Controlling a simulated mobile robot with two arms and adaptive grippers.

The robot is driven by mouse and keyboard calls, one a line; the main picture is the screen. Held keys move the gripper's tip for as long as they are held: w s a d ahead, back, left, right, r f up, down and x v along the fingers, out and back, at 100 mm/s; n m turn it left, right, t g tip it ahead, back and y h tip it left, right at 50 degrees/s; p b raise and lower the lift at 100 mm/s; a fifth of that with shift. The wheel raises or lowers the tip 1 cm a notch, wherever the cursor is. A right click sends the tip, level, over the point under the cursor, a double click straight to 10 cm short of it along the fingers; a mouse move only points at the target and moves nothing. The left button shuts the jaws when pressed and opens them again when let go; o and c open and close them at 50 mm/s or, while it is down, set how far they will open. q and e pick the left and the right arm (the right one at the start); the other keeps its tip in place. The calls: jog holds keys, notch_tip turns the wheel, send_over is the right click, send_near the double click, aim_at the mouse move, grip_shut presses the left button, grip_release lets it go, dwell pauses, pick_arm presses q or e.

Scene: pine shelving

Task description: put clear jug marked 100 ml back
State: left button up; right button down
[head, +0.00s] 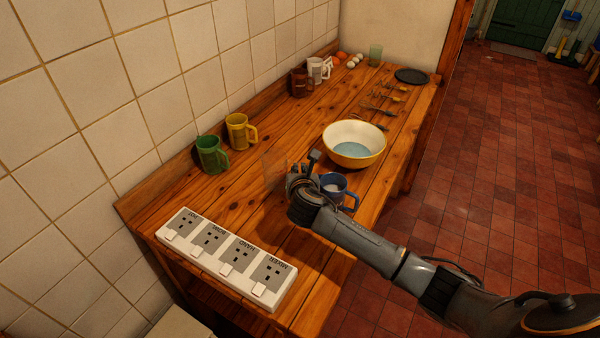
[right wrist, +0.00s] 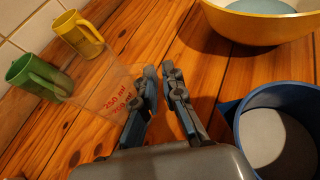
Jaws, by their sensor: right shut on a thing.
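A clear jug (head: 273,172) is faint against the wood in the head view, left of my right gripper. In the head view my right gripper (head: 300,175) is above the worktop. I cannot tell whether the jug touches the wood. My left gripper is not in view.
A yellow bowl (head: 356,158) is behind. Green (head: 211,155) and yellow (head: 239,131) mugs stand by the wall. A socket strip (head: 225,257) lies in front; cutlery (head: 380,100) is farther back.

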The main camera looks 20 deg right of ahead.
jog(key=shift+f, duration=0.65)
jog(key=shift+f, duration=0.15)
jog(key=c, duration=1.5)
grip_release()
jog(key=shift+o, duration=0.2)
jog(key=shift+r, duration=0.2)
jog(key=v, duration=1.2)
